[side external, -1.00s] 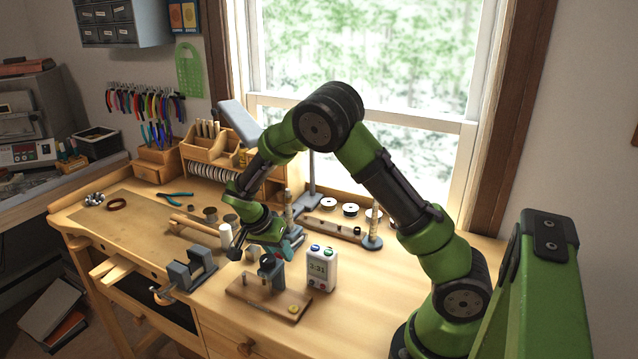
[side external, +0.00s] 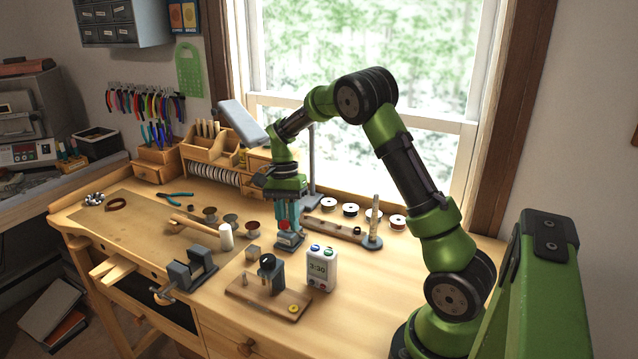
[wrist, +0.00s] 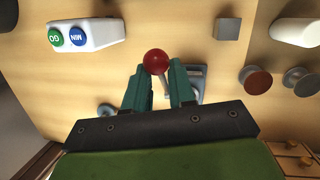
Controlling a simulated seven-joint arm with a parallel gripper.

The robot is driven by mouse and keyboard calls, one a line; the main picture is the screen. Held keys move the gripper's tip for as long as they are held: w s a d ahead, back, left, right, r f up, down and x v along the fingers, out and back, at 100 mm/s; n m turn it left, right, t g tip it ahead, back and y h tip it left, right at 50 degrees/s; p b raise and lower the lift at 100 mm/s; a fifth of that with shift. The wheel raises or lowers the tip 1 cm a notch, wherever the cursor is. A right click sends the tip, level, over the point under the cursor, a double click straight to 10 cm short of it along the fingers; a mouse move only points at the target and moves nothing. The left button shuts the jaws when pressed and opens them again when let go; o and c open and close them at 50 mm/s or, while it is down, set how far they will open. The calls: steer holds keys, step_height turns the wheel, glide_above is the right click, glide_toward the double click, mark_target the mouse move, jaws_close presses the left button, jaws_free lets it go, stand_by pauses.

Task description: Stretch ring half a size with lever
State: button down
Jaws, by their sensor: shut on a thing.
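My gripper (side external: 289,230) points down over a small grey-based device (side external: 289,243) near the bench's middle. In the wrist view, a red ball knob (wrist: 156,62) tops a grey lever (wrist: 166,84) between the teal fingertips (wrist: 162,72). The fingers are closed around the lever just below the knob. Part of the device's grey base (wrist: 196,84) shows behind the right finger. My gripper hides the device's upper part in the side view. I cannot make out a ring on it.
A white timer (side external: 322,268) stands close in front to the right, beside a wooden board with a gauge (side external: 268,290). A tapered post (side external: 375,220) stands right. The front right bench is clear.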

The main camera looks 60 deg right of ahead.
steer(key=shift+s+d+r, duration=0.1)
steer(key=shift+d+r, duration=0.4)
steer(key=shift+d, duration=0.15)
steer(key=shift+s+d, duration=0.15)
steer(key=shift+d, duration=0.05)
stand_by(0.9)
steer(key=c, duration=0.9)
jaws_free()
steer(key=shift+a, duration=0.1)
steer(key=v, duration=1.7)
